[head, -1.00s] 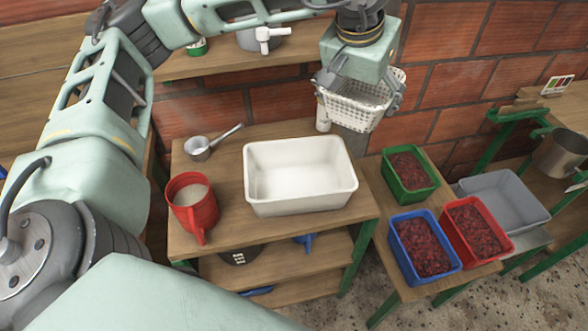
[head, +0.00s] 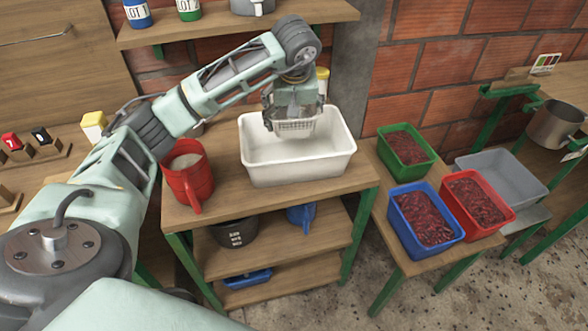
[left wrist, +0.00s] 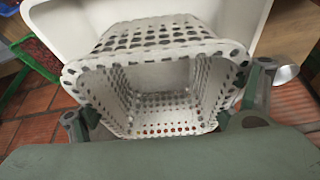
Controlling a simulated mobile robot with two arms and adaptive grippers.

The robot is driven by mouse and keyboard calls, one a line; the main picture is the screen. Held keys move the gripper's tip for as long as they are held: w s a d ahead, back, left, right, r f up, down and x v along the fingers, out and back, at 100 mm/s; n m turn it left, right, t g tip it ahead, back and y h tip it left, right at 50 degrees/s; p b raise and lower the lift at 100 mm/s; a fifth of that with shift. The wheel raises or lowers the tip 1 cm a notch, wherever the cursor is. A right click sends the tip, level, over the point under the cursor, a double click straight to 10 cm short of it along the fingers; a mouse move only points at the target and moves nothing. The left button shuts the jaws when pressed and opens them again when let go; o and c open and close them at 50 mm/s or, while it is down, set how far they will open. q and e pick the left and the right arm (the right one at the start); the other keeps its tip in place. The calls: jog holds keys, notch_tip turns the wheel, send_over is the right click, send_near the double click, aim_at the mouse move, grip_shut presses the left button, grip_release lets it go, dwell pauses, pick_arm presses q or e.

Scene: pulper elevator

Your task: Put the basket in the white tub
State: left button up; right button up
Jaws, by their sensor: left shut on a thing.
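The white perforated basket (head: 296,127) is held by my left gripper (head: 294,115), whose fingers grip its rim at two opposite sides. In the left wrist view the basket (left wrist: 160,50) fills the middle, and I see into its empty inside. The white tub (head: 300,173) is a rectangular basin on the wooden table. The basket is over the back middle of the tub's opening, apparently upright; I cannot tell if it touches the tub's floor. The tub (left wrist: 240,15) also shows behind the basket in the left wrist view. My right gripper is not in view.
A red jug (head: 190,180) stands left of the tub. Green (head: 432,160), blue (head: 428,262) and red (head: 502,222) crates of red fruit and a grey tub (head: 515,178) stand to the right. A shelf (head: 235,30) is above at the back.

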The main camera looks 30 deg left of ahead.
pick_arm(q)
jog(key=shift+n+y, duration=0.3)
jog(key=shift+n, duration=0.1)
jog(key=a+f, duration=0.1)
jog(key=f, duration=0.2)
jog(key=a+f, duration=0.1)
jog(key=shift+s+a+f+b, duration=0.3)
jog(key=shift+a, duration=0.05)
send_over(283, 157)
jog(key=s+d, duration=0.1)
notch_tip(283, 157, down, 5)
jog(key=shift+f+p, duration=0.1)
jog(key=shift+p, duration=0.25)
jog(key=shift+f, duration=2.05)
jog(key=shift+d+f, duration=0.1)
jog(key=shift+f, duration=0.1)
jog(key=o, duration=1.2)
jog(key=shift+c, duration=0.2)
jog(key=shift+r, duration=0.15)
